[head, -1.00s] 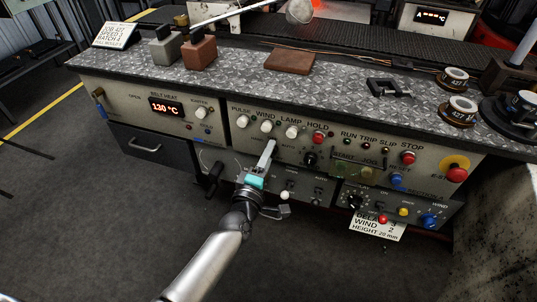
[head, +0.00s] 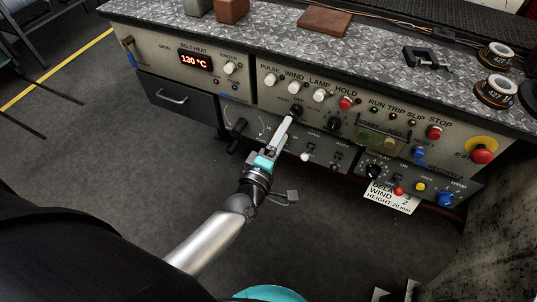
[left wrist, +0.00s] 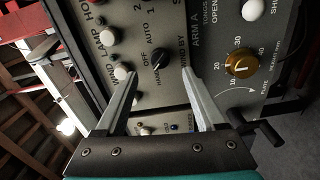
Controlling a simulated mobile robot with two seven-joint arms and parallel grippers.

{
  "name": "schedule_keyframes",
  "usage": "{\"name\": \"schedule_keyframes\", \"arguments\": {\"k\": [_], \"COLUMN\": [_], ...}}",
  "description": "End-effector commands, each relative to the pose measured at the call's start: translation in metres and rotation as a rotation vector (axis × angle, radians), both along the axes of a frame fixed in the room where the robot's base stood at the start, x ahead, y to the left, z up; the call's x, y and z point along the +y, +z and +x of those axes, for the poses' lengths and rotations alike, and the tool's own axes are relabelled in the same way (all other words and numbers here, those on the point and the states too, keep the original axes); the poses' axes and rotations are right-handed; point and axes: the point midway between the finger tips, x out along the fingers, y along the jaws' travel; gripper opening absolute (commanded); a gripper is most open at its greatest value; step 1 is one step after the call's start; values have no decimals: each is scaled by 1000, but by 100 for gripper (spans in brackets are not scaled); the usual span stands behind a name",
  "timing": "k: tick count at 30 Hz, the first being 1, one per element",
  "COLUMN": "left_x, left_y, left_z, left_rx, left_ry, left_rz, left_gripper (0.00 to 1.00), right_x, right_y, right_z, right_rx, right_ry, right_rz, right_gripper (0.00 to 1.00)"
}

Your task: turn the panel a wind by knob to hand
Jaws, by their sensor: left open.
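The wind by knob (left wrist: 158,58) is a black pointer knob on the beige panel. HAND, OFF and AUTO are printed around it. In the left wrist view it lies beyond and between my fingertips; I cannot tell its exact pointer setting. In the head view the knob (head: 297,111) shows just past the finger ends. My left gripper (head: 287,122) reaches the panel from below. In the left wrist view its two fingers (left wrist: 160,73) are spread apart with nothing between them; contact with the knob is not visible.
White buttons (head: 319,94) and a red hold button (head: 345,102) sit above the knob. Another black knob (head: 334,124) is to its right. A black handle (head: 237,128) sticks out left of my gripper. A gold dial (left wrist: 241,63) is on the lower panel.

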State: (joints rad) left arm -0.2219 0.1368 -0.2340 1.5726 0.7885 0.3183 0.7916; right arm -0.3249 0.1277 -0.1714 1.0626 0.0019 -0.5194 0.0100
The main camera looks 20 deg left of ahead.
Motion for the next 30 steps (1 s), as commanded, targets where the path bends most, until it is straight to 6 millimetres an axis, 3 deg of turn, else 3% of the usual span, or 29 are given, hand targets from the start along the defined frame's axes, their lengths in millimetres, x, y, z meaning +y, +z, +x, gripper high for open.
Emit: {"name": "schedule_keyframes", "arguments": {"k": [6,12,18,30], "left_x": [1,3,3,3], "left_y": [1,0,0,0], "left_z": [-46,-74,-85,-85], "left_rx": [3,1,0,-1], "left_ry": [-1,0,0,0], "left_rz": [0,0,-1,-1], "left_gripper": [72,72,72,72], "right_x": [-12,-18,-21,-21], "right_y": [-6,-10,-11,-11], "right_z": [-15,-24,-27,-27], "right_rx": [3,2,1,1], "right_ry": [1,1,0,0], "right_rz": [-11,-16,-18,-18], "right_gripper": [0,0,0,0]}}
